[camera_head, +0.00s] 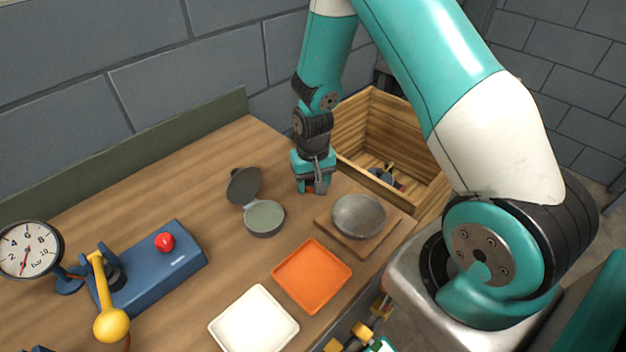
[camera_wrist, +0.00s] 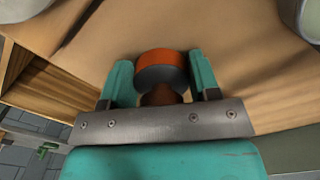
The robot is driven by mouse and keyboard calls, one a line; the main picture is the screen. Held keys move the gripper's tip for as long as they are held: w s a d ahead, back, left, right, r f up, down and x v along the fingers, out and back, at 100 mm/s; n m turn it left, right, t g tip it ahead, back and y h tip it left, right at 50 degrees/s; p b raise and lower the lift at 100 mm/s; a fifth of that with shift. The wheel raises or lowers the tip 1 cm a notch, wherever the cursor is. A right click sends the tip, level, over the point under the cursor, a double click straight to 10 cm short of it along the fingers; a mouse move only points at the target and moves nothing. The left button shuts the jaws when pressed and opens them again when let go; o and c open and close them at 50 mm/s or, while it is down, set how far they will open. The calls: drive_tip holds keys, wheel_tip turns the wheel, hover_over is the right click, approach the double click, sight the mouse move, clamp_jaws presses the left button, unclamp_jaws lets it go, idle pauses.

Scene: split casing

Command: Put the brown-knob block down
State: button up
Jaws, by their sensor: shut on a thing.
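My gripper (camera_head: 314,186) is over the back right part of the wooden table, pointing down, beside the wooden crate. In the wrist view my gripper (camera_wrist: 161,80) is shut on the brown-knob block (camera_wrist: 160,60). The block is round, orange with a dark grey face, and its brown knob (camera_wrist: 161,95) sits between the two teal fingers. In the head view only a small orange part of the block (camera_head: 310,190) shows low between the fingers. It is at or just above the table top; I cannot tell whether it touches.
A grey round case with its lid open (camera_head: 264,219) stands left of my gripper. A metal dish (camera_head: 359,216) on a wooden board is to the right front. An orange tray (camera_head: 312,276), a white tray (camera_head: 253,322) and a blue red-button box (camera_head: 160,270) stand nearer. The wooden crate (camera_head: 365,125) is behind right.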

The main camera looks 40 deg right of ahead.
sight(309, 186)
drive_tip(key=shift+f, duration=0.15)
drive_tip(key=o, duration=1.1)
drive_tip(key=shift+c, duration=0.2)
wheel_tip(309, 186, up, 12)
drive_tip(key=shift+f+b, duration=0.15)
drive_tip(key=shift+b, duration=0.75)
drive_tip(key=s+a+r+n+y, duration=0.2)
drive_tip(key=s+a+r+n, duration=0.3)
drive_tip(key=s+a+r, duration=0.3)
drive_tip(key=s+a+r+n+y, duration=0.2)
drive_tip(key=s+a+r+n, duration=0.3)
drive_tip(key=s, duration=0.8)
drive_tip(key=a+r, duration=0.3)
drive_tip(key=a, duration=0.1)
drive_tip(key=shift+r, duration=0.1)
